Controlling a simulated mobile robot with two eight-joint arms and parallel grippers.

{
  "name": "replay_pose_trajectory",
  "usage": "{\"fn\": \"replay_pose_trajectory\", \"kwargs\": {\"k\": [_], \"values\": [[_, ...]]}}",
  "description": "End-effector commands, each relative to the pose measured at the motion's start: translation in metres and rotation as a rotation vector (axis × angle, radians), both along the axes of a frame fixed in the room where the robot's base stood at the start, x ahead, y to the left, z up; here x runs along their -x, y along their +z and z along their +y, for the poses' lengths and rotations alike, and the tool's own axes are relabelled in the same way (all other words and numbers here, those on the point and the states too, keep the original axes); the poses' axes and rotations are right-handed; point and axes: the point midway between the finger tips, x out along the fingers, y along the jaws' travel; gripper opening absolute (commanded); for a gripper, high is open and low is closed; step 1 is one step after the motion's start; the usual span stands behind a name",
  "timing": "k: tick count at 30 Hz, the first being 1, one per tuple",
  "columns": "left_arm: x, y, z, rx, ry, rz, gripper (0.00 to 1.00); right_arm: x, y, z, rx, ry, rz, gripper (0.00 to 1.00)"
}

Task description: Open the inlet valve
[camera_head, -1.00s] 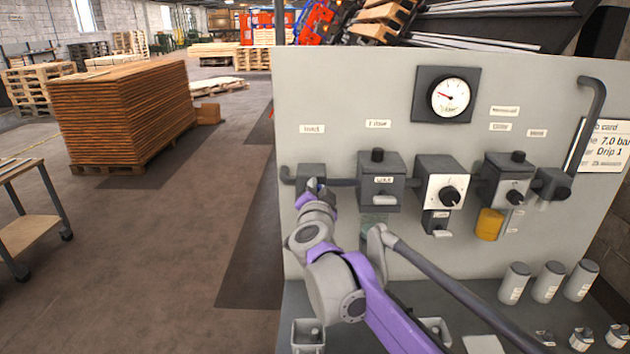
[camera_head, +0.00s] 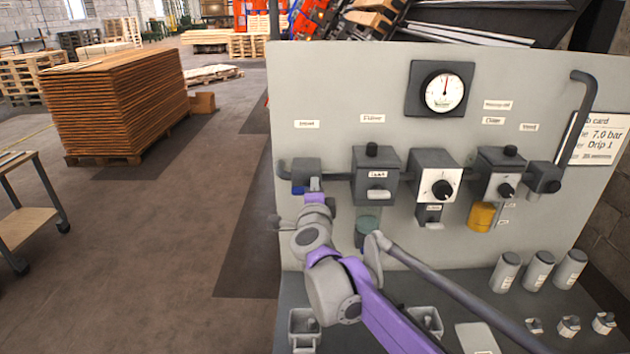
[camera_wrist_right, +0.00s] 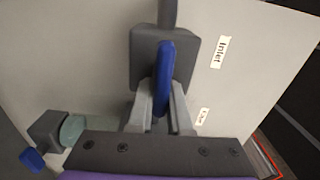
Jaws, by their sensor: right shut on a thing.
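The inlet valve is a dark grey block (camera_head: 306,168) on the pipe at the left of the panel, under a small label; it also shows in the right wrist view (camera_wrist_right: 140,55). Its blue lever (camera_wrist_right: 165,75) lies roughly in line with the pipe there. My right gripper (camera_wrist_right: 162,108) is shut on the blue lever, one finger on each side. In the head view my right gripper (camera_head: 314,186) is at the valve front, and a bit of blue shows beside it. My left gripper is not in view.
A round gauge (camera_head: 444,91) has its needle pointing nearly straight up. The filter block (camera_head: 375,174), a knob unit (camera_head: 436,178) and a yellow-bowled unit (camera_head: 481,217) stand right of the valve. Grey canisters (camera_head: 539,270) stand on the shelf below. A card reads 7.0 bar.

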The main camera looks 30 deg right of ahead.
Motion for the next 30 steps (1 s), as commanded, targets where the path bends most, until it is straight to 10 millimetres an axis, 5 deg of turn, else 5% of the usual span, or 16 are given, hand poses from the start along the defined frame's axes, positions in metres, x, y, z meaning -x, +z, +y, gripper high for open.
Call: {"fn": "replay_pose_trajectory", "kwargs": {"k": [19, 20, 24, 30], "values": [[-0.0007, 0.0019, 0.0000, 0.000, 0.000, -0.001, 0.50, -0.0002, -0.0018, 0.0009, -0.045, 0.003, -0.026, 0.00], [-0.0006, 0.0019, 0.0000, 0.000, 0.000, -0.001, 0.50, -0.0002, -0.0018, 0.0009, -0.045, 0.003, -0.026, 0.20], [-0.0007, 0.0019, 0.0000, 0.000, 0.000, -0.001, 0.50, -0.0002, -0.0015, 0.0007, -0.044, 0.002, -0.026, 0.45], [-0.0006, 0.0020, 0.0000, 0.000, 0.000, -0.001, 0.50, -0.0001, -0.0012, 0.0004, -0.043, 0.001, -0.025, 0.47]]}}
